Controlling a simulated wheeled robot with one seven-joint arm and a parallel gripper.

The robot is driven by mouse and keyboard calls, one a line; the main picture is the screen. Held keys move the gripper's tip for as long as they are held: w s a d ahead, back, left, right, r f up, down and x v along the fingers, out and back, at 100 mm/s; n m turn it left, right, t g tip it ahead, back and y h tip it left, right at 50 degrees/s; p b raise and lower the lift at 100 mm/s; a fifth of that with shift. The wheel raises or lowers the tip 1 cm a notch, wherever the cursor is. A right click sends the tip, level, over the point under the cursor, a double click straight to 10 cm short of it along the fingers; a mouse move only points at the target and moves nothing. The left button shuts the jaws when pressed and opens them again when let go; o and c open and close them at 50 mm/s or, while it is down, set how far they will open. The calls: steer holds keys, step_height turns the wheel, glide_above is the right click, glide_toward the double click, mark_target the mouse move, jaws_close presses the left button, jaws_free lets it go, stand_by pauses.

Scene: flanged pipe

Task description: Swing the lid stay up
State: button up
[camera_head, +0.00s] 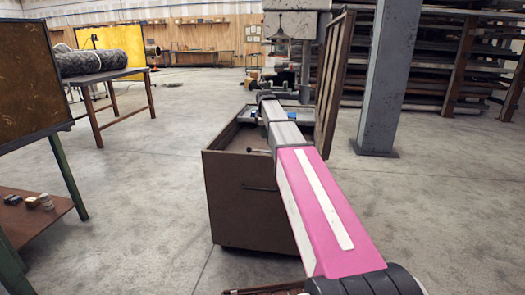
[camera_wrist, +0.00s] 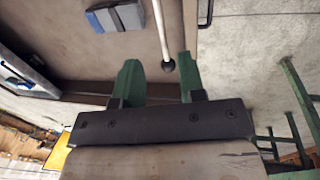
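The brown chest (camera_head: 240,200) stands open in the head view, with its slatted lid (camera_head: 333,80) raised on the right. The lid stay (camera_wrist: 161,30) is a thin pale rod ending in a black ball knob in the wrist view. It lies along the chest's inside, close to a wall edge. My gripper (camera_wrist: 158,62) is open, its two green fingers apart. The knob appears between the fingertips, nearer the right finger; I cannot tell whether it touches. In the head view, a short rod with a dark knob (camera_head: 249,150) shows beside my arm, and my fingers cannot be made out.
A blue and grey block (camera_wrist: 117,17) lies inside the chest. A grey pillar (camera_head: 385,80) and loaded racks (camera_head: 430,55) stand right. A table with a dark roll (camera_head: 100,62) and a green-legged bench (camera_head: 35,215) stand left. The floor between bench and chest is clear.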

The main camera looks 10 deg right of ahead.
steer(key=f, duration=0.3)
steer(key=w+f, duration=0.1)
steer(key=f, duration=0.3)
steer(key=w+f, duration=0.1)
steer(key=f, duration=0.2)
steer(key=shift+d+f, duration=0.2)
steer(key=shift+d, duration=0.15)
jaws_close()
